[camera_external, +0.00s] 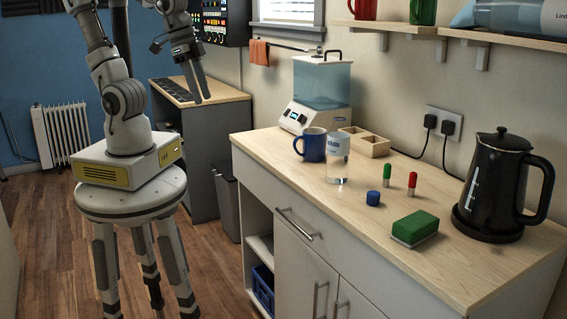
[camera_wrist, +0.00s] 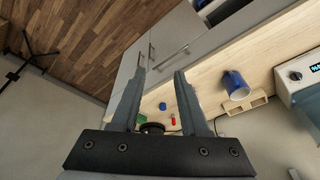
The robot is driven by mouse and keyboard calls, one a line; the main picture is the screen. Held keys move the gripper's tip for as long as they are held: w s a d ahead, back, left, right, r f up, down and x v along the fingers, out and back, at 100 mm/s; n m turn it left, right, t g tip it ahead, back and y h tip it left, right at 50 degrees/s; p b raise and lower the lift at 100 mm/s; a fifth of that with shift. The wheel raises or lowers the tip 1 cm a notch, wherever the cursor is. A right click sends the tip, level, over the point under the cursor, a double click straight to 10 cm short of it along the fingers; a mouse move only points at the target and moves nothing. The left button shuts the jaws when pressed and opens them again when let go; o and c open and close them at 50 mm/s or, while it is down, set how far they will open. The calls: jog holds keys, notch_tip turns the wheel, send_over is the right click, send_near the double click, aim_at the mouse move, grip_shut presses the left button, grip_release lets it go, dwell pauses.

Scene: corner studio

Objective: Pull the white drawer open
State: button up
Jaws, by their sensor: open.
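The white drawer (camera_external: 345,262) sits under the front edge of the wooden countertop in the external view, and it looks closed. Its metal bar handle (camera_external: 297,225) runs along its front. My gripper (camera_external: 199,97) is raised well above and to the left of the drawer, apart from it, over the floor side of the counter. In the wrist view my gripper (camera_wrist: 160,72) is open with nothing between its fingers. The drawer front (camera_wrist: 188,30) and its handle (camera_wrist: 180,51) show beyond the fingertips.
The countertop (camera_external: 262,143) holds a blue mug (camera_external: 312,146), a glass (camera_external: 338,160), a green sponge (camera_external: 415,227), a black kettle (camera_external: 492,185) and a water dispenser (camera_external: 322,92). Cabinet doors (camera_external: 300,275) lie below the drawer. A grey cabinet (camera_external: 205,160) stands behind.

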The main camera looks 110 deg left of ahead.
notch_tip(320, 180, down, 9)
jog(key=w+g+y+b, duration=0.2)
jog(key=g+b, duration=0.1)
jog(key=m+t+y+b, duration=0.5)
jog(key=t+y+b, duration=0.1)
jog(key=y+b, duration=0.55)
send_near(292, 224)
jog(key=shift+y, duration=0.35)
jog(key=x, duration=0.3)
jog(key=b+x, duration=0.1)
jog(key=x, duration=0.3)
jog(key=b+x, duration=0.1)
jog(key=x, duration=0.2)
jog(key=shift+w+a+f, duration=0.1)
jog(key=shift+a+f, duration=0.15)
jog(key=shift+f, duration=0.1)
grip_shut()
